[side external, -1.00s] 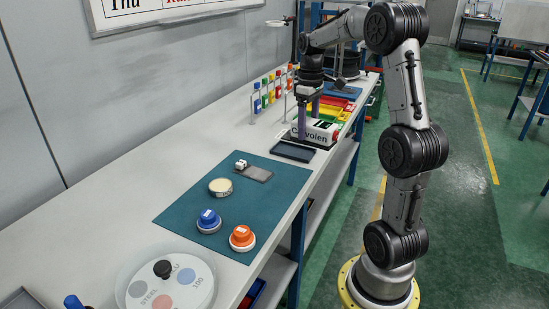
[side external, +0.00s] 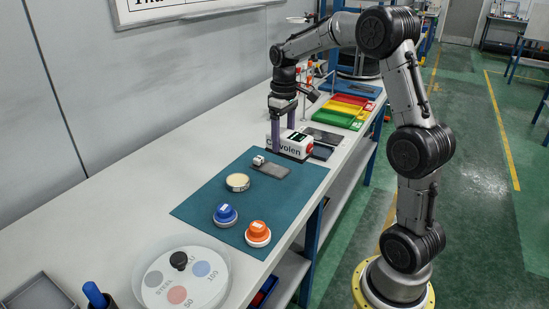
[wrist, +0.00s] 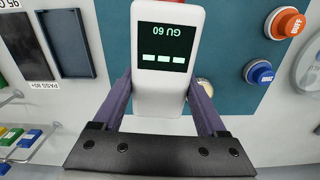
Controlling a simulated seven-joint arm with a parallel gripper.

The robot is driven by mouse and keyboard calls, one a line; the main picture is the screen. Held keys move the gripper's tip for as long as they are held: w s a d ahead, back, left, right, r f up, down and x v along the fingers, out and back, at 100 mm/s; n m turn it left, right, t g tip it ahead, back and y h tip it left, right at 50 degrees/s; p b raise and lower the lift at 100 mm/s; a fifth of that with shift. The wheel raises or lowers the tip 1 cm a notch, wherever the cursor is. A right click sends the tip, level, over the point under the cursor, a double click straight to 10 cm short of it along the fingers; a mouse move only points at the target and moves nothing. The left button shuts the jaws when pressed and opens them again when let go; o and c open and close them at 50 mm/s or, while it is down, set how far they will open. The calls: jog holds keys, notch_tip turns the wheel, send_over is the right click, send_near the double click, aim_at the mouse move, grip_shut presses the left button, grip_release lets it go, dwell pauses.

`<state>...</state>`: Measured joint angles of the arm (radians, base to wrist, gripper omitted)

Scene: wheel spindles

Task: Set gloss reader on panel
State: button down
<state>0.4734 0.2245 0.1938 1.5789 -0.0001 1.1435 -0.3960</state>
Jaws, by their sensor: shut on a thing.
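The gloss reader (side external: 292,145) is a white box with a dark base and a maker's name on its side. In the wrist view the reader (wrist: 166,85) shows a dark screen reading "GU 60". My gripper (side external: 284,152) is shut on it, one purple finger on each side. It is by the far edge of the teal mat, just beyond a flat grey panel (side external: 272,170) with a small white block (side external: 258,160) at its left end. The panel is not visible in the wrist view. I cannot tell how high the reader is.
A cream disc (side external: 238,182), a blue button (side external: 226,214) and an orange button (side external: 258,233) are on the teal mat (side external: 195,205). A dark shallow tray (side external: 323,152) lies right of the reader, with coloured trays (side external: 345,110) behind. A round dial (side external: 205,280) is at the near end.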

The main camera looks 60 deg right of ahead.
jog(key=w+f, duration=0.1)
jog(key=w+d+f, duration=0.1)
jog(key=f, duration=0.1)
jog(key=w+d+f, duration=0.1)
jog(key=f, duration=0.1)
jog(key=shift+w+f, duration=0.2)
jog(key=shift+w, duration=0.2)
jog(key=shift+w+d+f, duration=0.1)
jog(key=shift+w+f, duration=0.05)
jog(key=shift+f, duration=1.5)
jog(key=shift+f, duration=0.2)
grip_release()
